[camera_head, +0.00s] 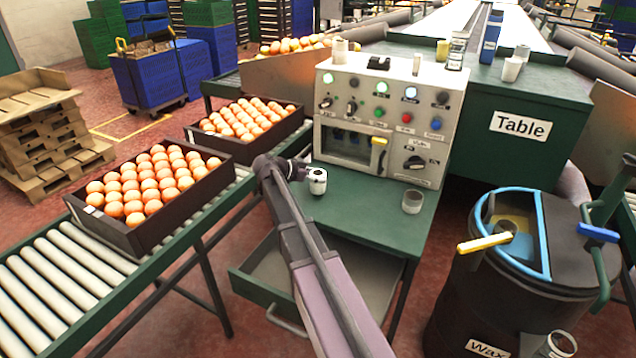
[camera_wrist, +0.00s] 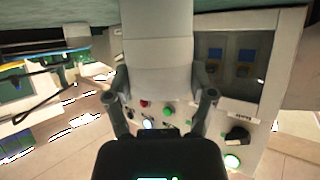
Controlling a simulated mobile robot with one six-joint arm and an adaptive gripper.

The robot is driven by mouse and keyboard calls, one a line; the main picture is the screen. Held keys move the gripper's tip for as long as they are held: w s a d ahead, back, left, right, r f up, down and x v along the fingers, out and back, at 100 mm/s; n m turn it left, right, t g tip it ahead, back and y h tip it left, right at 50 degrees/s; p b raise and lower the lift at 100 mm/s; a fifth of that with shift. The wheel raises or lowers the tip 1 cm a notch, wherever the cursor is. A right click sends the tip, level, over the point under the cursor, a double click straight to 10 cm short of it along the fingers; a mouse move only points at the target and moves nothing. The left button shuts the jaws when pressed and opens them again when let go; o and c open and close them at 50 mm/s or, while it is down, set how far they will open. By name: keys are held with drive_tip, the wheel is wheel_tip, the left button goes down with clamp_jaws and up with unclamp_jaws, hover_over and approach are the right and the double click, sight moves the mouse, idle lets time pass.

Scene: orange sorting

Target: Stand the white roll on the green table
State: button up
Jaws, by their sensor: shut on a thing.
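The white roll (camera_head: 317,182) is in my gripper (camera_head: 308,173), in front of the control panel and over the green desk top. In the wrist view the pale roll (camera_wrist: 158,45) fills the upper middle, between the two fingers of my gripper (camera_wrist: 160,97). The fingers are closed on its sides. I cannot tell whether its lower end touches the desk top. The green table (camera_head: 545,95), with a "Table" sign on its front, stands behind and to the right of the panel. A white cylinder (camera_head: 511,69) and a blue item (camera_head: 490,42) stand on it.
The control panel (camera_head: 385,110) rises from the green desk top (camera_head: 365,195), with an open drawer (camera_head: 255,283) below. A grey cup (camera_head: 412,202) stands at the desk's right. Trays of oranges (camera_head: 150,230) lie on the left conveyor. A black bin (camera_head: 500,300) stands right.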

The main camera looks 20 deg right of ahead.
drive_tip(key=shift+f, duration=0.55)
drive_tip(key=shift+f+b, duration=0.15)
drive_tip(key=shift+b, duration=0.25)
drive_tip(key=o, duration=1)
drive_tip(key=shift+o, duration=0.2)
drive_tip(key=shift+r, duration=0.25)
drive_tip(key=shift+a+r+p, duration=0.2)
drive_tip(key=shift+a+p, duration=0.1)
drive_tip(key=shift+p, duration=0.1)
drive_tip(key=p+v, duration=0.4)
drive_tip(key=v, duration=0.7)
drive_tip(key=shift+a+p, duration=0.15)
drive_tip(key=shift+p, duration=0.25)
drive_tip(key=shift+s+f, duration=0.1)
